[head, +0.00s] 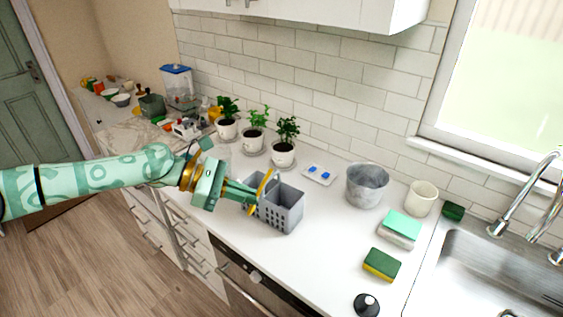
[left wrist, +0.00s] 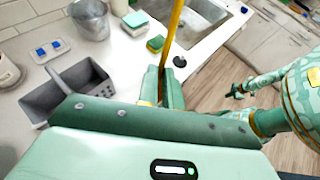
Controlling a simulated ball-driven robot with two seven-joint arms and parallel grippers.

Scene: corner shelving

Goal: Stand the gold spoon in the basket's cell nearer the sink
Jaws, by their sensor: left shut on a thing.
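My left gripper (head: 252,197) is shut on the gold spoon (head: 266,181). The spoon is tilted in the head view. In the left wrist view its long gold handle (left wrist: 173,35) rises from between the fingers (left wrist: 163,88). The grey basket (head: 283,214) stands on the counter just behind and right of the fingers in the head view, its left part partly hidden by gripper and spoon. In the left wrist view the basket (left wrist: 95,94) lies left of the fingers, apart from the spoon. The sink (head: 470,262) is at the right. My right gripper (left wrist: 238,90) shows small and dark.
A metal bucket (head: 366,186), a cup (head: 421,198), sponges (head: 381,265) and a dish with blue pieces (head: 319,174) stand right of the basket. Potted plants (head: 283,150) stand behind it. A black-knobbed lid (head: 366,305) lies near the front edge.

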